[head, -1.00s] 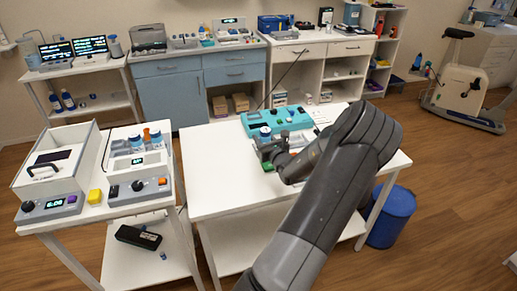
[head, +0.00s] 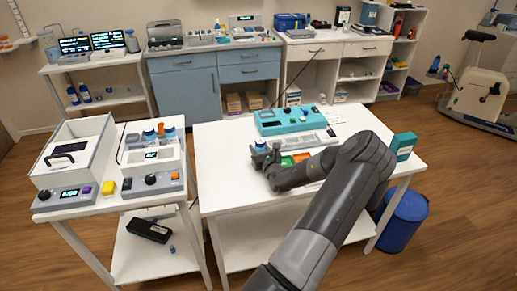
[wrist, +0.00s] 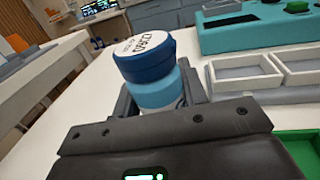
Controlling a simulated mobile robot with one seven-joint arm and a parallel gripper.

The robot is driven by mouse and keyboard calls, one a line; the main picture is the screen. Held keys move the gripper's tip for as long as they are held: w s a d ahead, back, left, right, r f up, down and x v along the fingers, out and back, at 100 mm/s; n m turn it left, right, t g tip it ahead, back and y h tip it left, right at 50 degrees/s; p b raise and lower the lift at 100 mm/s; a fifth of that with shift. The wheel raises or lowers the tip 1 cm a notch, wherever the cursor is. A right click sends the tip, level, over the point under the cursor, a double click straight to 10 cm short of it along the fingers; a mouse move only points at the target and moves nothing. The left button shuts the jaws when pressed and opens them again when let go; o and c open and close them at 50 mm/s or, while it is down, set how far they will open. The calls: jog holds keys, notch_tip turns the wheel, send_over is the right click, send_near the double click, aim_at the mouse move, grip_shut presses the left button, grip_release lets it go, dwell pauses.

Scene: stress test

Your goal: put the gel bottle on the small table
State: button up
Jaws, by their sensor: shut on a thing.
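A blue bottle with a dark blue cap and a white printed top, which looks like the gel bottle (wrist: 150,72), is between my gripper's fingers in the wrist view. It also shows in the head view (head: 260,146), small and partly hidden. My gripper (head: 263,157) is shut on it, over the left part of the white middle table (head: 225,180). In the wrist view my gripper (wrist: 157,105) hides the bottle's lower part. I cannot tell whether the bottle touches the tabletop. A smaller white table (head: 118,208) with instruments stands to the left, across a narrow gap.
A teal device (head: 290,120) and pale trays (head: 305,141) lie behind my gripper. A teal box (head: 403,146) stands at the table's right end. The left table holds an open white box (head: 75,155) and a unit with blue-capped bottles (head: 149,136). A blue bin (head: 405,220) stands right.

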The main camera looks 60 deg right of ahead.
jog(key=o, duration=1.1)
jog(key=shift+f, duration=0.1)
